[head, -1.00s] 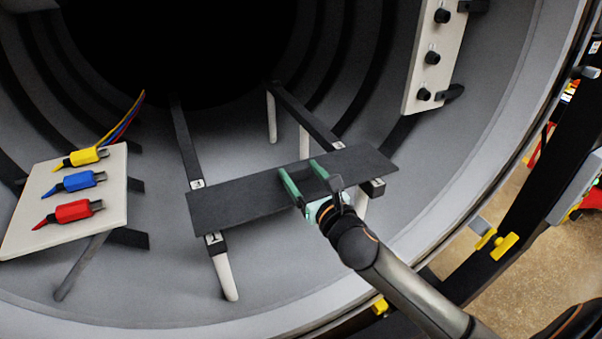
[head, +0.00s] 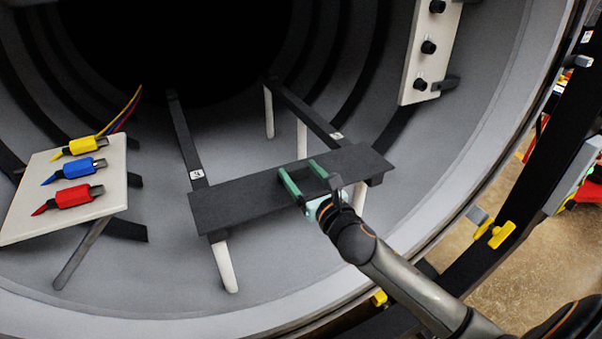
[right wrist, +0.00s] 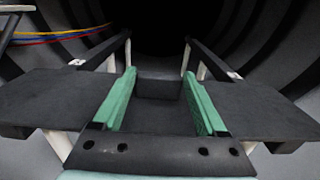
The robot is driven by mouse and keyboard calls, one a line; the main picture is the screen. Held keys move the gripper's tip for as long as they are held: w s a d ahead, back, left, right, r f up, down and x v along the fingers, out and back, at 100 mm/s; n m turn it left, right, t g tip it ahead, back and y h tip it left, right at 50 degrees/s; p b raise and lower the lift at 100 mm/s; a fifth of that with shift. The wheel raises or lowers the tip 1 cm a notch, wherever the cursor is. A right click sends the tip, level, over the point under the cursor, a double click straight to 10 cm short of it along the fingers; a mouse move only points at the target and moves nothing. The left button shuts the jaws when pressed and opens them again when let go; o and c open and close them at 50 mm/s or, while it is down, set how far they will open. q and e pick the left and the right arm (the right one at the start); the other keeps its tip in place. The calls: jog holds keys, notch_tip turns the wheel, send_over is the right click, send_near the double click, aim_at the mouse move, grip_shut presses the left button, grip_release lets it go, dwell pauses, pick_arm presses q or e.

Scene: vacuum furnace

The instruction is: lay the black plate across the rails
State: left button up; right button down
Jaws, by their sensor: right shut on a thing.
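The black plate (head: 240,197) is a long flat slab lying crosswise over the front parts of the left rail (head: 184,135) and the right rail (head: 305,112). Its ends reach past both rails. My right gripper (head: 298,168) is shut on the plate near its middle, with green fingers pointing into the chamber. In the right wrist view the plate (right wrist: 45,98) extends to both sides of the fingers, and a dark block (right wrist: 158,89) shows between them. The plate looks about level; I cannot tell whether it touches the rails. My left gripper is not in view.
A pale panel (head: 30,215) with yellow, blue and red connectors stands at the left. A pale panel with black knobs (head: 411,85) is at the upper right. The round chamber rim (head: 420,245) curves below my right arm. The space between the rails behind the plate is clear.

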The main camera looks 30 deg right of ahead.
jog(key=shift+f+b, duration=0.3)
jog(key=shift+b, duration=0.05)
dwell(0.3)
jog(key=shift+c, duration=0.8)
grip_release()
jog(key=shift+o, duration=0.7)
jog(key=shift+s+f, duration=0.1)
jog(key=shift+f, duration=0.3)
jog(key=s, duration=0.8)
jog(key=s+b, duration=0.1)
jog(key=s, duration=0.3)
jog(key=shift+s+a+r, duration=0.2)
jog(key=shift+a+r, duration=0.05)
jog(key=shift+a, duration=0.1)
